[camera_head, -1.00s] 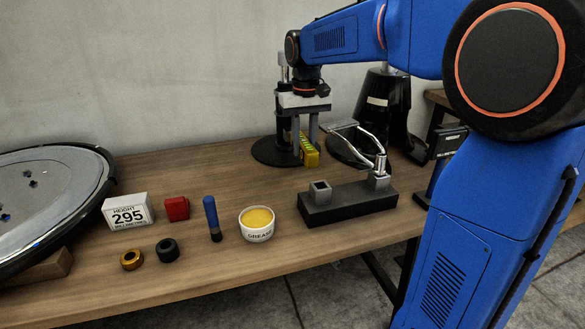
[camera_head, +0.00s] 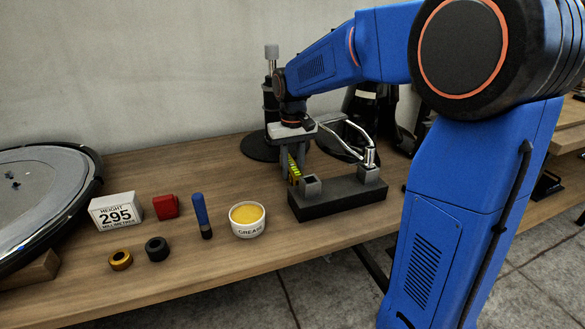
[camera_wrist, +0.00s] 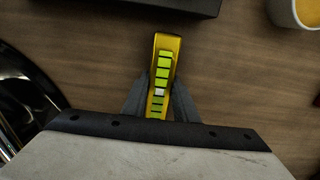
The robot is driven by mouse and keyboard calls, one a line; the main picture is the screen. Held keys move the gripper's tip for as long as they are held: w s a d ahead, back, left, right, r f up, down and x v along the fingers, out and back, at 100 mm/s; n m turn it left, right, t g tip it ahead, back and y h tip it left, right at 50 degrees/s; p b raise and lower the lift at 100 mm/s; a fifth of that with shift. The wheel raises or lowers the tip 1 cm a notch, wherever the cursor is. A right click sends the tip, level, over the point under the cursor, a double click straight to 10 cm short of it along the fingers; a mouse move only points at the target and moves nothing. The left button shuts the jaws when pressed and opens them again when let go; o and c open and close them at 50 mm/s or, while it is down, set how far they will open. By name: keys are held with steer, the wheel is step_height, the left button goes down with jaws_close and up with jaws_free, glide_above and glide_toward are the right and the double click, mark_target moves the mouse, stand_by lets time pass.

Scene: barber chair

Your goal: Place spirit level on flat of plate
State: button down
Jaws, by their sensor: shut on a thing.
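My gripper (camera_head: 297,166) is shut on the yellow spirit level (camera_head: 293,168), with bright green marks along its side. In the head view it is over the bench, just behind and left of the dark block's left socket. In the wrist view the level (camera_wrist: 163,66) sticks out lengthwise from between the fingers, with bench wood behind it. Whether it touches the bench is hard to tell. A large round grey plate with a dark rim (camera_head: 50,185) lies at the far left, well apart from the gripper, partly cut off by the frame.
A dark block with sockets and a chrome lever (camera_head: 335,203) stands near the gripper. The grease tub (camera_head: 247,229), blue-handled tool (camera_head: 201,213), red block (camera_head: 165,207), height sign (camera_head: 117,213) and two rings (camera_head: 157,249) lie between it and the plate. Black stands are behind.

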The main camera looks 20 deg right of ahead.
steer(key=shift+f, duration=0.1)
steer(key=c, duration=1.4)
jaws_free()
